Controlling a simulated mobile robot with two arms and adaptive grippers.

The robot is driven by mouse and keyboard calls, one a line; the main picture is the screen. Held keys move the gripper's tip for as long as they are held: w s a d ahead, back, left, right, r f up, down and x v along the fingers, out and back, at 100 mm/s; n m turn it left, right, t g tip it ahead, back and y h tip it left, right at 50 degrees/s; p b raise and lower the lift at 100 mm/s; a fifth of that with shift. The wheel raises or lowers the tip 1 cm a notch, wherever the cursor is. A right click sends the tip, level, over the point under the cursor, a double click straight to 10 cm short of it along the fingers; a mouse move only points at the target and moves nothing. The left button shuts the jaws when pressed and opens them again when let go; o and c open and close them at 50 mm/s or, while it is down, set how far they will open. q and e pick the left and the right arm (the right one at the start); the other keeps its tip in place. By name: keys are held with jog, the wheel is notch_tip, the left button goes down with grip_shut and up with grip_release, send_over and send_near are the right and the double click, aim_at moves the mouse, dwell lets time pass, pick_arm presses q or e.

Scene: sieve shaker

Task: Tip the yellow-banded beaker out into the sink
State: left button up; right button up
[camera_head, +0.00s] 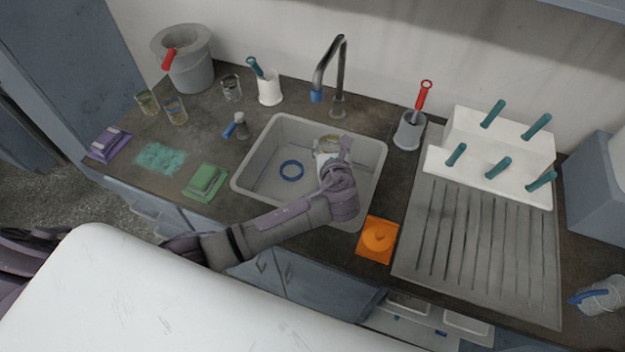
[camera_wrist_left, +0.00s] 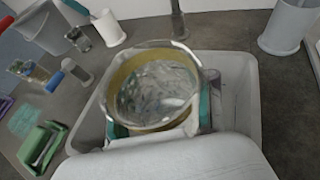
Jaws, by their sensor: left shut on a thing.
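The yellow-banded beaker (camera_head: 327,144) is a glass vessel held over the right part of the sink (camera_head: 262,165). In the left wrist view the beaker (camera_wrist_left: 155,88) shows its round rim and a yellowish band, with clear glass inside. I cannot tell how much it holds. My left gripper (camera_head: 330,156) is shut on the beaker; its teal finger pads show on both sides in the left wrist view (camera_wrist_left: 158,112). The sink basin (camera_wrist_left: 245,80) lies below and around it there. My right gripper is not in view.
The tap (camera_head: 335,80) stands behind the sink. Several glass beakers, such as one (camera_head: 176,110), stand on the left counter near a grey bucket (camera_head: 188,65). A green block (camera_head: 206,182) and an orange piece (camera_head: 378,239) flank the sink. A ribbed drainboard (camera_head: 480,240) lies right.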

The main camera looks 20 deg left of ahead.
pick_arm(q)
jog(key=w+d+f+b, duration=0.2)
jog(key=w+d+f, duration=0.1)
jog(key=d+f, duration=0.6)
jog(key=shift+w+n+y, duration=0.25)
jog(key=shift+n+y, duration=0.05)
jog(key=shift+r, duration=0.15)
jog(key=a+f+n+h+b, duration=0.4)
jog(key=f+h+b, duration=0.1)
jog(key=f, duration=0.1)
jog(key=shift+s+a+f+n+g, duration=0.2)
jog(key=shift+f+n+g, duration=0.05)
jog(key=shift+n+g, duration=0.15)
dwell(0.4)
jog(key=shift+b, duration=0.3)
